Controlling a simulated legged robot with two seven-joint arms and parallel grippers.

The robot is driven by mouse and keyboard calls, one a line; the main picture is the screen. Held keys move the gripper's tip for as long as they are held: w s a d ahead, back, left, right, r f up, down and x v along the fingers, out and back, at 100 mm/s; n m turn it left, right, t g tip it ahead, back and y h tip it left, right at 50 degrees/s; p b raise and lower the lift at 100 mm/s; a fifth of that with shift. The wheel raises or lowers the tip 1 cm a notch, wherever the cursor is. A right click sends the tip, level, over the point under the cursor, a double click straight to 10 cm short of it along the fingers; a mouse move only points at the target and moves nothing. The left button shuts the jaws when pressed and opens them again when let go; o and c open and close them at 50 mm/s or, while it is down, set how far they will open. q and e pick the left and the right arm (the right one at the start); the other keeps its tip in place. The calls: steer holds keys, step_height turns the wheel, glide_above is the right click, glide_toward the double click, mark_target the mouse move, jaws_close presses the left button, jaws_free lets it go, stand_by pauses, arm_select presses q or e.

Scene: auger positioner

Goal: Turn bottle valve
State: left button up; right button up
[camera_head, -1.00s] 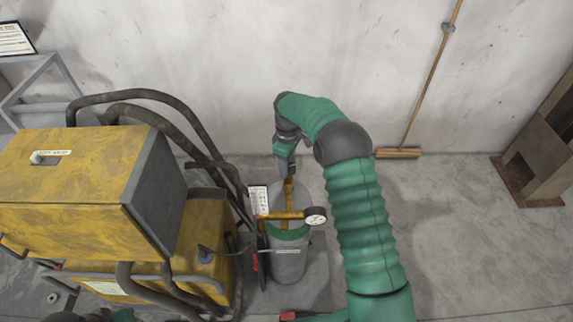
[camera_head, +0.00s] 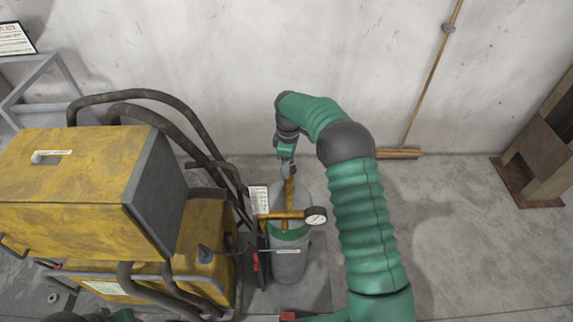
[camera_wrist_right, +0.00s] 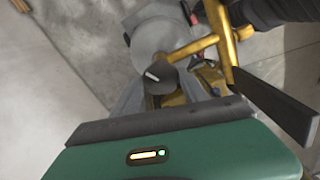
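The grey bottle (camera_head: 289,265) with a green band stands upright on the floor beside the yellow machine. Yellow valve fittings (camera_head: 280,215) and a round white-faced gauge (camera_head: 315,216) sit at its top. My right gripper (camera_head: 288,170) is at the far end of these fittings, pointing down. In the right wrist view, a dark knob (camera_wrist_right: 160,77) with a white mark lies between the grey fingers, in front of the yellow fitting (camera_wrist_right: 195,47). I cannot tell whether the fingers touch it.
The yellow machine (camera_head: 85,190) with thick dark hoses (camera_head: 150,97) stands close on the bottle's left. A white tag (camera_head: 259,198) hangs by the bottle. The wall is behind, with a broom (camera_head: 398,153) leaning on it.

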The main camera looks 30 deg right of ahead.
steer(key=o, duration=0.4)
steer(key=shift+d+r, duration=0.15)
steer(key=shift+d, duration=0.05)
steer(key=shift+c, duration=0.2)
steer(key=shift+s, duration=0.15)
step_height(320, 180, up, 8)
steer(key=b, duration=0.2)
steer(key=shift+r+b, duration=0.1)
steer(key=shift+b, duration=0.25)
step_height(320, 180, up, 8)
steer(key=shift+r, duration=0.15)
steer(key=shift+d, duration=0.1)
